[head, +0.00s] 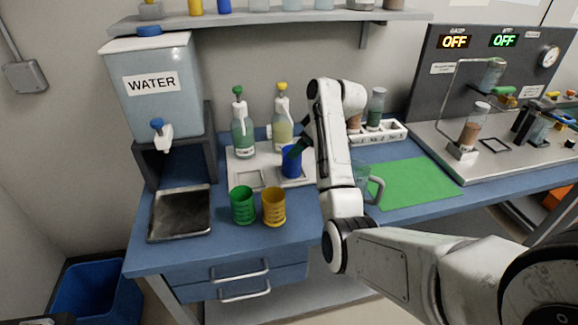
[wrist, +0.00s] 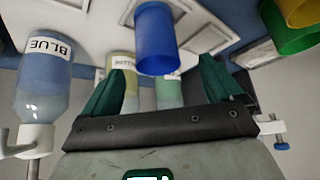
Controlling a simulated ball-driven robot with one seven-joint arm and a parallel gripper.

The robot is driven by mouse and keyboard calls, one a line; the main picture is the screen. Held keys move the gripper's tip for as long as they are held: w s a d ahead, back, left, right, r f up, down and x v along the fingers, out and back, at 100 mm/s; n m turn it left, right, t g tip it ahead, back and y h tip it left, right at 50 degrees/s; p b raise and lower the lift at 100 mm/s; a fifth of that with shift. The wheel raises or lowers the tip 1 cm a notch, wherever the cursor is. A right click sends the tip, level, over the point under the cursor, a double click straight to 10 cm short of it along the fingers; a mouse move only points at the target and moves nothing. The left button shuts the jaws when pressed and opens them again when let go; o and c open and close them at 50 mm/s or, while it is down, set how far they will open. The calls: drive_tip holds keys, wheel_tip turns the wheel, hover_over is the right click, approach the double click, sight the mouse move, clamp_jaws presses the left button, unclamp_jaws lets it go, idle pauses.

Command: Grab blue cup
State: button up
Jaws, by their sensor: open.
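The blue cup (head: 291,164) stands on the white tray (head: 240,160) on the blue bench in the head view. My gripper (head: 299,149) is close beside it on the right, with a dark green finger near the cup's rim. In the wrist view the blue cup (wrist: 155,40) shows just beyond my gripper (wrist: 163,72), roughly centred between its two spread green fingers. The gripper is open and holds nothing. Whether a finger touches the cup is hard to tell.
A green cup (head: 243,205) and a yellow cup (head: 274,207) stand in front. Two bottles (head: 242,125) (head: 283,122) stand behind. A bottle labelled BLUE (wrist: 45,85) is near my gripper. A clear mug (head: 368,183) sits right of my arm by the green mat (head: 415,185).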

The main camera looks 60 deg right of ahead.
drive_tip(key=shift+d+x, duration=0.2)
drive_tip(key=shift+x, duration=3.75)
drive_tip(key=shift+c, duration=0.2)
drive_tip(key=c, duration=1.2)
drive_tip(key=shift+s+a+r, duration=0.1)
drive_tip(key=shift+a+r, duration=0.05)
